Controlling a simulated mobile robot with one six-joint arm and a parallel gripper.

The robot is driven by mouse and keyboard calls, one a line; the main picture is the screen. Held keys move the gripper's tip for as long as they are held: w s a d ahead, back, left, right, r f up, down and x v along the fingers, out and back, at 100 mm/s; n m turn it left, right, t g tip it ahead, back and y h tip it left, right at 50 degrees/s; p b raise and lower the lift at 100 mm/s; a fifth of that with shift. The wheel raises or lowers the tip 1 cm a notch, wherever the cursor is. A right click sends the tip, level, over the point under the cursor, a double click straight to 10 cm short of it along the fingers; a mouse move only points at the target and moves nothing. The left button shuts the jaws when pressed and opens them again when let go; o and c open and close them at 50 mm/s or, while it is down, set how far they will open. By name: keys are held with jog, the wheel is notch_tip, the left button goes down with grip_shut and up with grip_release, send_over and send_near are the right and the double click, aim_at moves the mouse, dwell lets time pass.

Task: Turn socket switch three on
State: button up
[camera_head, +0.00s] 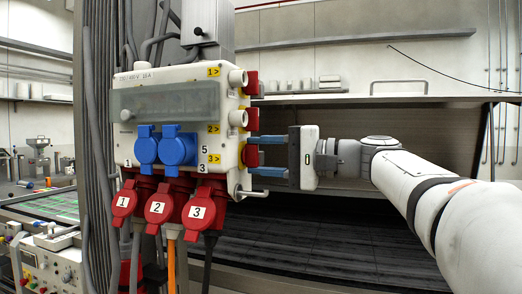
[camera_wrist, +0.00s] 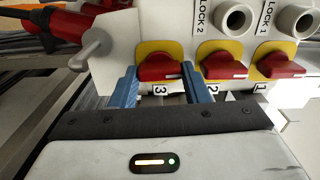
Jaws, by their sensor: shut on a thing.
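A white socket box (camera_head: 124,140) is mounted in the left half of the head view. Its right side carries red rotary switches on yellow plates. Switch three (camera_head: 250,155) is the lowest there; in the wrist view it is the leftmost red handle (camera_wrist: 160,67), above the label 3. My gripper (camera_head: 252,154) comes from the right, its blue fingers on both sides of switch three. In the wrist view the fingertips (camera_wrist: 159,72) close on the handle's two ends. All three red handles lie in about the same direction in the wrist view.
Switch two (camera_wrist: 224,65) sits close beside the right finger, with switch one (camera_wrist: 279,65) beyond it. Grey lock knobs (camera_head: 237,118) stick out beside them. A metal lever (camera_wrist: 95,45) is left of switch three. Red plugs (camera_head: 157,207) and cables hang below the box.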

jog(key=shift+m, duration=0.5)
jog(key=o, duration=1)
jog(key=shift+d, duration=0.1)
